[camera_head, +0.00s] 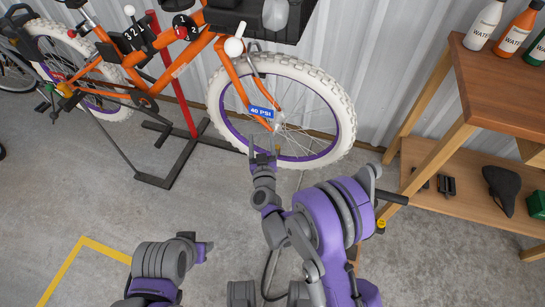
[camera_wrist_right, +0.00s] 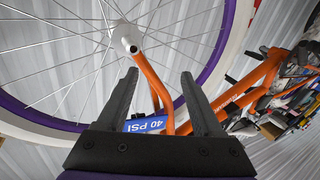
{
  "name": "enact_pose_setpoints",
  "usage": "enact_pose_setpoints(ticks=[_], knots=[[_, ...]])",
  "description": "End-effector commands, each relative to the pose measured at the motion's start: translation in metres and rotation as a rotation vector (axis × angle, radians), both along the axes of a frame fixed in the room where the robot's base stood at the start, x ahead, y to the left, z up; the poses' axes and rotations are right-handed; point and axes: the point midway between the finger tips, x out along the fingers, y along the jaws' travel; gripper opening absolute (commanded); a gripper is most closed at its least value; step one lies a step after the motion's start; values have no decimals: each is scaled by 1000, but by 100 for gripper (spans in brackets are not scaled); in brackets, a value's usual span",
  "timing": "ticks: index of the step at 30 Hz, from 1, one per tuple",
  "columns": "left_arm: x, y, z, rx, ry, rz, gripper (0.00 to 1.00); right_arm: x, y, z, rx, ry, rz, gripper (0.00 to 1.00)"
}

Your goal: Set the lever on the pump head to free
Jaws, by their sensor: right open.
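My right gripper (camera_head: 265,150) is open and empty. It points at the lower part of the white-tyred front wheel (camera_head: 347,120) in the head view. In the right wrist view its two fingers (camera_wrist_right: 160,80) stand apart, with the blue 40 PSI tag (camera_wrist_right: 145,124) and the orange fork (camera_wrist_right: 150,75) beyond them. The tag also shows in the head view (camera_head: 262,112). A black bar handle (camera_head: 393,198), perhaps the pump's, sticks out behind my right arm. I cannot make out the pump head or its lever. My left gripper (camera_head: 203,249) is low at the left; its fingers are unclear.
The orange bicycle (camera_head: 205,42) is held by a stand with a red post (camera_head: 175,75) and black feet (camera_head: 160,180). A wooden workbench (camera_head: 520,85) with bottles on top and a saddle (camera_head: 503,188) on its lower shelf stands right. A dark hose (camera_head: 268,275) lies on the floor.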

Motion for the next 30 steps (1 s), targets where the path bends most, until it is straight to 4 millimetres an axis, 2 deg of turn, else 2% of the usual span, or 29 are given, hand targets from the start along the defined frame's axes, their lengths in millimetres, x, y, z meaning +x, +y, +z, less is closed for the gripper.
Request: enact_pose_setpoints(ticks=[1,5,9,13,17,20,30], knots=[[0,0,0,0,0,0,50,-1,4,-17,-3,-14,-31,68],[0,0,-1,0,0,0,50,-13,5,-62,-19,-36,-131,68],[0,0,-1,0,0,0,50,-34,0,-114,-45,-31,-244,68],[0,0,-1,0,0,0,50,-52,-5,-147,-66,-14,-312,68],[0,0,-1,0,1,0,50,-58,-10,-160,-77,-4,-343,68],[0,0,-2,0,1,0,50,-52,-12,-162,-79,-2,-348,68],[1,0,-6,0,2,0,50,8,-28,-161,-79,-3,-345,68]])
